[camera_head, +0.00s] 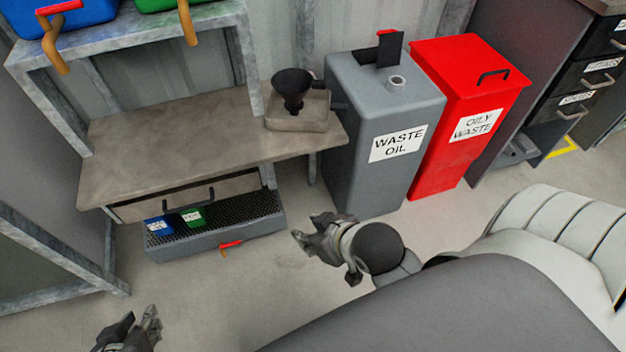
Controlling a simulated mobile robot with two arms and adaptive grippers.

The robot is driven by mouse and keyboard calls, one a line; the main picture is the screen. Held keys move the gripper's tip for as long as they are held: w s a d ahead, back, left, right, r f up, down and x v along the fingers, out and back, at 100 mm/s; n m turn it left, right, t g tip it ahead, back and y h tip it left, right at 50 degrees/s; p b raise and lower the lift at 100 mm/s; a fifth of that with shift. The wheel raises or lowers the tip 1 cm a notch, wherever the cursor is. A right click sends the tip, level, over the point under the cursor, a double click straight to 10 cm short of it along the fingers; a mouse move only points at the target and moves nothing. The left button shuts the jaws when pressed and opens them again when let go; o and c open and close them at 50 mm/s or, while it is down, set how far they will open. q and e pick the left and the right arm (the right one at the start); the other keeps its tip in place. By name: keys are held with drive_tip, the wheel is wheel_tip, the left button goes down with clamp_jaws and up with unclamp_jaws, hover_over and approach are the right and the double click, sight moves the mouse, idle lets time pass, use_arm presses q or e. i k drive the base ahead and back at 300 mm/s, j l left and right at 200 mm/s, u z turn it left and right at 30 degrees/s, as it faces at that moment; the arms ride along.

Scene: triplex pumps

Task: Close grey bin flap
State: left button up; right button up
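The grey bin (365,165) is labelled "WASTE OIL" and stands behind my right gripper, left of a red bin. Its dark flap (382,50) stands raised on top, tilted up from the lid, with a bit of red at its upper edge. A short round spout (396,82) sits on the bin top in front of the flap. My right gripper (304,228) is in front of the bin, low and to its left, with its fingers apart and empty. My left gripper (140,315) is at the bottom left, fingers apart and empty, far from the bin.
A red "OILY WASTE" bin (450,120) stands close on the right. Open floor lies between the grippers.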

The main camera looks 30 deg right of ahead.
sight(390, 44)
drive_tip(key=z, duration=1.4)
drive_tip(key=i+j+z, duration=0.15)
drive_tip(key=j, duration=0.25)
